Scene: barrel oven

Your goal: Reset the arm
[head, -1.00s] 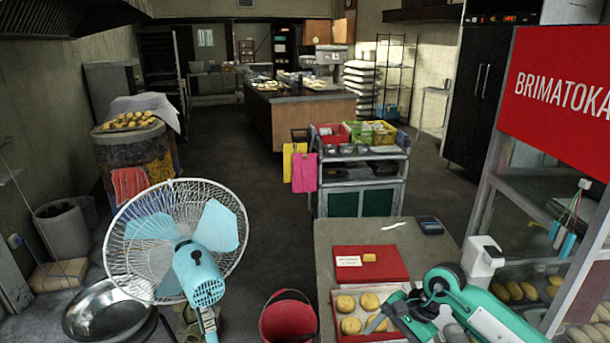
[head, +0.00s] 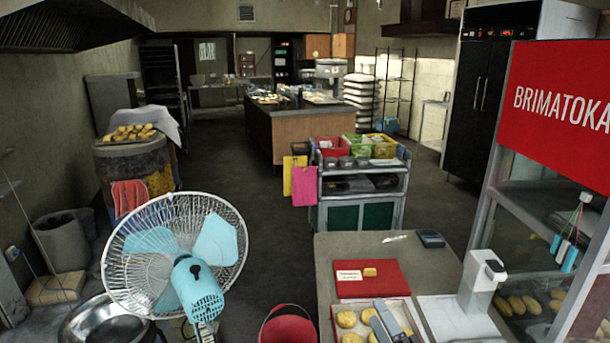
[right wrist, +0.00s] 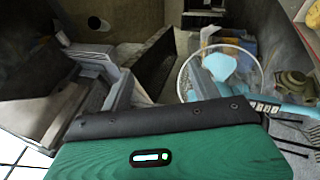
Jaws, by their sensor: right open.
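My right gripper (head: 384,319) shows only by its grey fingers at the bottom edge of the head view. They are in front of a tray of round pastries (head: 346,319) and hide part of it. In the right wrist view, the gripper (right wrist: 160,92) has its two fingers spread with nothing between them. The green housing of my right wrist fills the bottom of that view. My left gripper is in neither view.
A counter (head: 335,245) holds a red box (head: 366,278) and a white dispenser (head: 480,283). A glass display case with a red sign (head: 560,105) stands right. A fan (head: 175,255) and a red bucket (head: 288,326) are left.

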